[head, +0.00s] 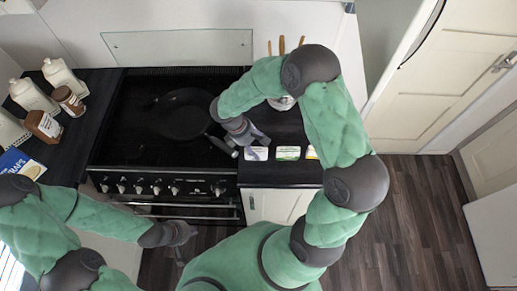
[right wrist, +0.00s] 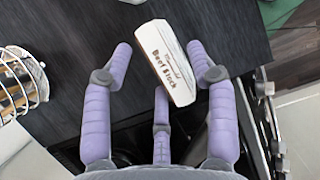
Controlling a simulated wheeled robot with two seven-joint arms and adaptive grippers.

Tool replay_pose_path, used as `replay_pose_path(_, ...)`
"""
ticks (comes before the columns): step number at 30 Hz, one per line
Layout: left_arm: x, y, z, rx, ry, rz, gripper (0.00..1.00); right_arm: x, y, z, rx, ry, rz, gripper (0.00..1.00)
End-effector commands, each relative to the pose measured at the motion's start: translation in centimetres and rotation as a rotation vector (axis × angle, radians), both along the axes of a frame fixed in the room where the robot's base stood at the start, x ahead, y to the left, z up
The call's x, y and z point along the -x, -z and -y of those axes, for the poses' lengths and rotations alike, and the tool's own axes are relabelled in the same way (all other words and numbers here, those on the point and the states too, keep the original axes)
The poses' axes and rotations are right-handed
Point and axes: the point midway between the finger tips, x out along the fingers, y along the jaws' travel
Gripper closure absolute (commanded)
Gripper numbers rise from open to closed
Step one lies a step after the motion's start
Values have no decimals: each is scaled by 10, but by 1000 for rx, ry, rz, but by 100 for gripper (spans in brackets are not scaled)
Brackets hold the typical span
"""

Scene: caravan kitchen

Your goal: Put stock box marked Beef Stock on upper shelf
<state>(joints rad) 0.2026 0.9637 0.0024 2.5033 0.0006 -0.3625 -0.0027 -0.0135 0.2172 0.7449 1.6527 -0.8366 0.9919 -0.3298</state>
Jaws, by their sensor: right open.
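The white box marked Beef Stock (right wrist: 172,65) lies on the dark counter, tilted in the right wrist view, with its lettering facing the camera. It is probably the leftmost small box (head: 257,154) in the row right of the hob in the head view. My right gripper (head: 252,135) is open just above and beside it. In the right wrist view, its purple fingers stand spread on either side of the box, with the third finger near its lower end. My left gripper (head: 181,238) hangs low in front of the oven, its fingers too small to read. I cannot identify the upper shelf.
A green-labelled box (head: 288,153) and a partly hidden yellow-labelled box (head: 312,153) stand to the right. A dark pan (head: 183,112) sits on the hob, its handle near my right gripper. A utensil holder (right wrist: 22,80) stands close by. Bottles and jars (head: 62,76) crowd the left counter.

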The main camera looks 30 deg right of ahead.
Motion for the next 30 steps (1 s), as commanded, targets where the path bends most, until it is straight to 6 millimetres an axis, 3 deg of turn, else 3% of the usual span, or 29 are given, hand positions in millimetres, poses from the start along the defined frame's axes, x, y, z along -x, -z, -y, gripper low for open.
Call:
replay_pose_path(6,0,-4,0,0,0,0,100,-10,-42,-15,-1,0,4,42)
replay_pose_path(12,0,-6,0,0,0,0,100,-15,-66,-24,-1,-1,3,42)
replay_pose_path(30,0,-6,0,0,0,0,100,-16,-74,-26,-1,1,1,42)
